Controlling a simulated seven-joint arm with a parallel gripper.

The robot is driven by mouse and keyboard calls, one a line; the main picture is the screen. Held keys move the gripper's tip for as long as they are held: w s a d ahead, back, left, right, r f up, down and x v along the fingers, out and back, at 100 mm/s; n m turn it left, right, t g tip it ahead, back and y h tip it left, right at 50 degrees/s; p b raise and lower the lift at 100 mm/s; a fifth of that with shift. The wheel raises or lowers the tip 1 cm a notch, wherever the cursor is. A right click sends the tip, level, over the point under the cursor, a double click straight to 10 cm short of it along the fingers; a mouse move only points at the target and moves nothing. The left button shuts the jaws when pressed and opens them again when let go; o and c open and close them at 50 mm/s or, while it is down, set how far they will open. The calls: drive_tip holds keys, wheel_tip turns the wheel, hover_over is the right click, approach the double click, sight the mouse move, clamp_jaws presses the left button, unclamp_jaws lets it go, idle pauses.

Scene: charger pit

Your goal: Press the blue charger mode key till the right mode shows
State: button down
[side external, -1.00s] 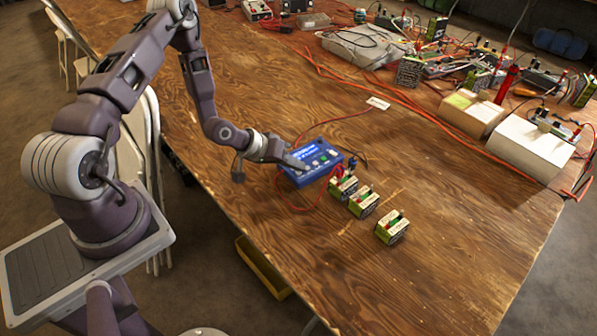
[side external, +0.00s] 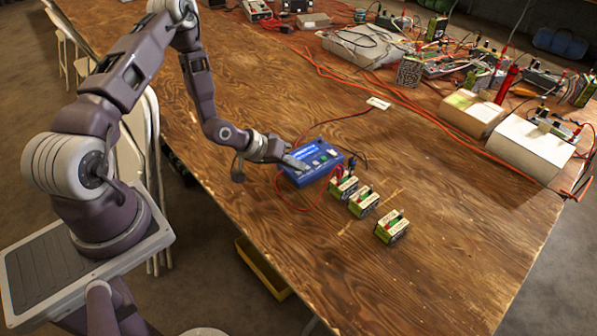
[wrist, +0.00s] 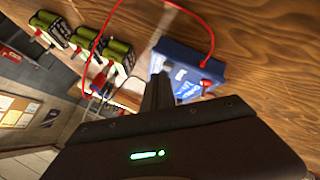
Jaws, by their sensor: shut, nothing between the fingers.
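The blue charger (side external: 322,173) lies on the wooden table with a lit blue screen (side external: 306,152) and a row of small keys. The screen text is too small to read. My gripper (side external: 303,166) is shut and empty, its tips at the charger's near left edge by the keys. I cannot tell whether the tips touch a key. In the wrist view the shut fingers (wrist: 157,88) reach over the charger (wrist: 185,65) and hide part of its face.
Several green battery packs stand right of the charger, one of them the nearest pack (side external: 391,228). Red leads (side external: 290,206) loop beside the charger. Cardboard boxes (side external: 530,146) and cluttered electronics fill the far right. The table's front middle is clear.

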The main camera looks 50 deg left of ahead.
sight(295, 175)
drive_tip(key=shift+r, duration=0.45)
drive_tip(key=shift+r, duration=2.55)
